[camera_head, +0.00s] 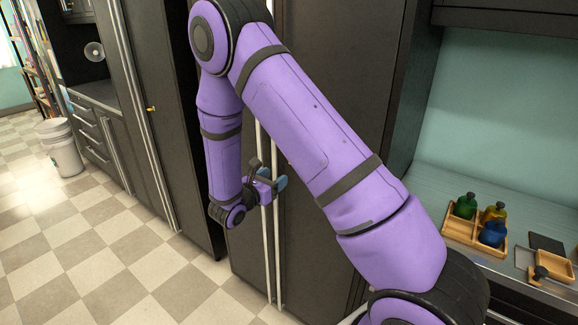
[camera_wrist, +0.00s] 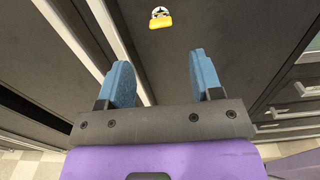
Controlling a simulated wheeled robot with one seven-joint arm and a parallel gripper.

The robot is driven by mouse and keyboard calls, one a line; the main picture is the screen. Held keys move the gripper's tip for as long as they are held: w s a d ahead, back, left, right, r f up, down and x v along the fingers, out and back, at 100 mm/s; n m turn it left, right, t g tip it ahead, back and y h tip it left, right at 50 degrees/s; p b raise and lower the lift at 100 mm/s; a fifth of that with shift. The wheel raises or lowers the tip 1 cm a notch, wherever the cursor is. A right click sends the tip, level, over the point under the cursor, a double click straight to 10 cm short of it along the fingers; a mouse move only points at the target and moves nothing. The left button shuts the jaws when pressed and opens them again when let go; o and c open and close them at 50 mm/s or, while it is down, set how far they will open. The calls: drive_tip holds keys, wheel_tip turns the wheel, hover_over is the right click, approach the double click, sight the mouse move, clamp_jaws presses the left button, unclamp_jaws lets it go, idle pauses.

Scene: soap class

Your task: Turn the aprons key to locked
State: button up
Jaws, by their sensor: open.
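A yellow key in a round pale lock (camera_wrist: 161,17) is on a dark cabinet door (camera_wrist: 175,45), at the top middle of the wrist view. My gripper (camera_wrist: 158,62) is open, with two blue fingers apart and nothing between them. The key is beyond the fingertips, roughly in line with the gap. In the head view, my gripper (camera_head: 279,183) is in front of the dark doors beside long pale handles; no key shows there, and my arm covers part of the door. Another small yellow key (camera_head: 151,109) shows on a door farther left. No label is readable.
Long pale vertical handles (camera_head: 267,240) run close to my gripper. A counter at right holds a wooden tray (camera_head: 462,233) with several pump bottles. A white bucket (camera_head: 59,147) stands at far left. The checkered floor (camera_head: 130,245) is clear.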

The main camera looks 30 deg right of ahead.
drive_tip(key=x, duration=0.9)
clamp_jaws()
drive_tip(key=shift+a+n, duration=0.1)
drive_tip(key=shift+n, duration=8.8)
